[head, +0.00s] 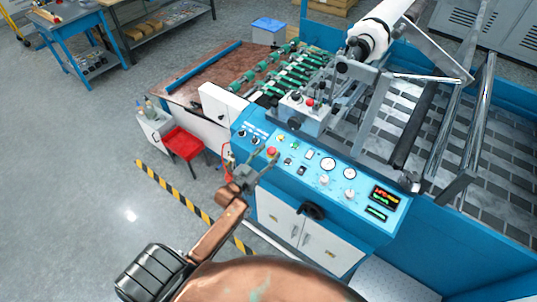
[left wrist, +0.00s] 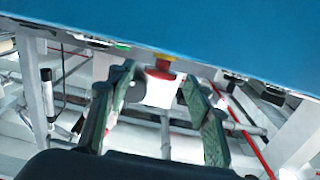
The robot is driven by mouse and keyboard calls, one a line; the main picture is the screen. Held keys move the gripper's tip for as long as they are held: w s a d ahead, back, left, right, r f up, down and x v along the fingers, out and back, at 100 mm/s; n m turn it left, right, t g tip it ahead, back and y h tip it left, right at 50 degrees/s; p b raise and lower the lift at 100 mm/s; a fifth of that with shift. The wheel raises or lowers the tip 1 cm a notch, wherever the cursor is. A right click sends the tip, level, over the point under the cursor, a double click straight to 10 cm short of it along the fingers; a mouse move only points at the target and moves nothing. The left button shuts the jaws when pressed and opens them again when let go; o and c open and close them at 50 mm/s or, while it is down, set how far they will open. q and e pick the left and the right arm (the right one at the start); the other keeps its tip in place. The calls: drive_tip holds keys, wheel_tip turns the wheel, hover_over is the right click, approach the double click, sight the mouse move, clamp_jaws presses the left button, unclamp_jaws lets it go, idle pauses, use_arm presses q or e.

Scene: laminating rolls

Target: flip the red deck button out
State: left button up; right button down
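A red button (head: 272,151) sits on the upper left of the sloped blue control panel (head: 335,190). In the left wrist view, a red button with a yellow collar (left wrist: 161,70) shows edge-on at the blue panel's edge, in the gap between my fingers. My left gripper (head: 254,162) is beside the panel's left front in the head view, close to the red button. It also shows in the left wrist view (left wrist: 158,85), with its two green fingers apart and nothing held. I cannot tell whether a finger touches the button. My right gripper is not in view.
Another small red button (head: 310,102) is on a grey box behind the panel. Gauges, knobs and a lit display (head: 384,196) are on the panel's right. A black handwheel (head: 312,211) juts out below.

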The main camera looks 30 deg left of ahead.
use_arm(q)
drive_tip(key=shift+s, duration=0.1)
drive_tip(key=s, duration=1.1)
drive_tip(key=shift+s+a, duration=0.35)
drive_tip(key=shift+a, duration=0.1)
drive_tip(key=s+f+g+y, duration=0.1)
drive_tip(key=s+f+g, duration=0.3)
drive_tip(key=f, duration=0.9)
drive_tip(key=s+a+f+g+b, duration=0.15)
drive_tip(key=s+f, duration=0.35)
drive_tip(key=f, duration=0.8)
drive_tip(key=s+d+f+g+y+p, duration=0.1)
drive_tip(key=s+f+g, duration=0.3)
drive_tip(key=f, duration=1)
drive_tip(key=s+d+f+g, duration=0.2)
drive_tip(key=s+f, duration=0.4)
drive_tip(key=s, duration=0.4)
drive_tip(key=s+d+f+g+b, duration=0.1)
drive_tip(key=s+d+f+g, duration=0.1)
drive_tip(key=s+f, duration=0.5)
drive_tip(key=s+d+f+g, duration=0.1)
drive_tip(key=s+f+g, duration=0.2)
drive_tip(key=s+f, duration=0.4)
drive_tip(key=s, duration=0.8)
drive_tip(key=shift+d+m+h, duration=0.3)
drive_tip(key=shift+d, duration=0.1)
drive_tip(key=shift+g, duration=0.25)
